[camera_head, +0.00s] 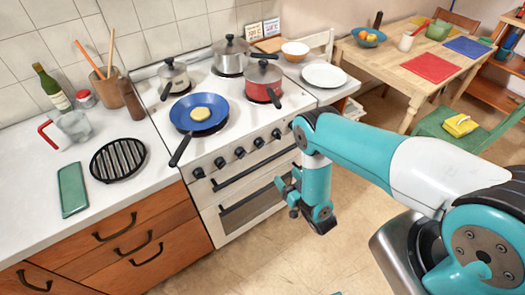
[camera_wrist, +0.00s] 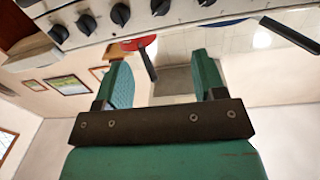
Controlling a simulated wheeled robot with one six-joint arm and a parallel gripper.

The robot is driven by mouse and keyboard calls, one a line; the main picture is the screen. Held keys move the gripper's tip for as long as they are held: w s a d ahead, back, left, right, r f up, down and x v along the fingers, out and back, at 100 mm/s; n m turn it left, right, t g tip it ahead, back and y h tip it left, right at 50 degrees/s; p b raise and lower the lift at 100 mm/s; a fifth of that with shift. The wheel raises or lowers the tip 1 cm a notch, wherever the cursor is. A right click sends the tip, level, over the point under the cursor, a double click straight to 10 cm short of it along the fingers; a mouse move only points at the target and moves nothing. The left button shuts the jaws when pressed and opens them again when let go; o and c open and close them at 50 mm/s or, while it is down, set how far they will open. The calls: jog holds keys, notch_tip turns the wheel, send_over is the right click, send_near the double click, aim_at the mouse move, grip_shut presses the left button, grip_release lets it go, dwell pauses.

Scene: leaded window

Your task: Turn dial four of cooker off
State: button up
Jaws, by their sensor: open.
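The white cooker (camera_head: 247,190) has a row of several black dials (camera_head: 239,152) on its front panel, above the oven handle. Counting from the left, the fourth dial (camera_head: 259,142) is in the middle-right part of the row. No numbers are legible, and I cannot tell its setting. My gripper (camera_head: 285,185) is in front of the oven door, below and right of the dials, apart from them. In the wrist view my gripper (camera_wrist: 162,78) is open with nothing between its fingers. Several dials (camera_wrist: 120,14) show there along the top, beyond the fingers.
A blue frying pan (camera_head: 199,114) has its handle reaching over the front edge near the dials. A red pot (camera_head: 263,82) and grey pots (camera_head: 231,55) stand on the hob. A counter (camera_head: 110,130) is at left; floor (camera_head: 240,262) in front is clear.

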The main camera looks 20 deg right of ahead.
jog(key=w+b, duration=0.2)
jog(key=b, duration=1.1)
send_near(260, 144)
jog(key=x, duration=0.4)
jog(key=f+x, duration=0.1)
jog(key=x, duration=0.2)
jog(key=shift+d, duration=0.15)
jog(key=shift+x, duration=1)
jog(key=shift+r, duration=0.1)
jog(key=c, duration=0.9)
